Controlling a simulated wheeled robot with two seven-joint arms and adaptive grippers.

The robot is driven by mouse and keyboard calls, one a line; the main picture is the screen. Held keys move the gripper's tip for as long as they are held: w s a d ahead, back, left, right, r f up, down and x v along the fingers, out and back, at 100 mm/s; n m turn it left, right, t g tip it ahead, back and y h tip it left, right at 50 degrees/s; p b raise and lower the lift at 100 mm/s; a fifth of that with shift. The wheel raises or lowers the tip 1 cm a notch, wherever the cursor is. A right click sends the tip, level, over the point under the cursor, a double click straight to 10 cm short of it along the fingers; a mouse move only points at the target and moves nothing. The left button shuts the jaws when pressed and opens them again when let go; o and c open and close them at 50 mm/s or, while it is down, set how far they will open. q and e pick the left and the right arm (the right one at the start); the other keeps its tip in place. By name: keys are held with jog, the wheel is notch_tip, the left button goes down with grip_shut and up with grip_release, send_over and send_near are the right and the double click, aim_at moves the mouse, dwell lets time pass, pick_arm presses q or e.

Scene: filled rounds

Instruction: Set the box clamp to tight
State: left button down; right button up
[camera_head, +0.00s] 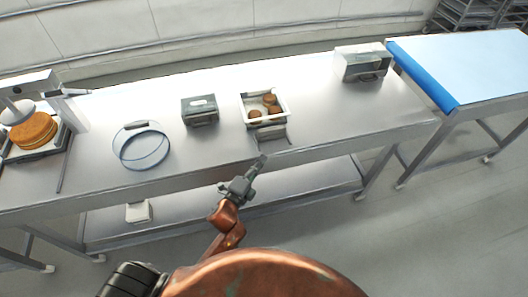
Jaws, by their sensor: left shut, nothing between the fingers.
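A white open box (285,103) with several brown rounds (269,100) in it stands on the steel table. A grey metal piece (270,133) sits against its front side, near the table's front edge; it looks like the box clamp, but its setting is too small to tell. My left gripper (261,162) is shut and empty. In the picture it is just below the grey piece, at the table's front edge, and appears apart from it. My right gripper is not in view.
A dark grey box (200,110) and a clear round container with a blue rim (141,147) stand left of the white box. A press with a golden round (33,130) is at far left. A grey machine (362,63) stands at right, beside a blue-topped table (475,65).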

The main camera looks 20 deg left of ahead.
aim_at(265, 129)
pick_arm(q)
jog(key=w, duration=0.2)
jog(key=w+d, duration=0.1)
jog(key=w, duration=0.5)
jog(key=shift+w+d+r+p, duration=0.1)
jog(key=shift+w+d+p, duration=0.15)
jog(key=shift+d+p, duration=0.1)
jog(key=w+a, duration=0.1)
jog(key=w, duration=0.1)
jog(key=shift+w+a, duration=0.65)
jog(key=shift+w, duration=0.05)
jog(key=w+a, duration=0.2)
jog(key=w, duration=0.1)
jog(key=w+a, duration=0.1)
jog(key=shift+w+b, duration=0.3)
jog(key=shift+b, duration=0.1)
jog(key=shift+w+a, duration=0.1)
jog(key=shift+a, duration=0.1)
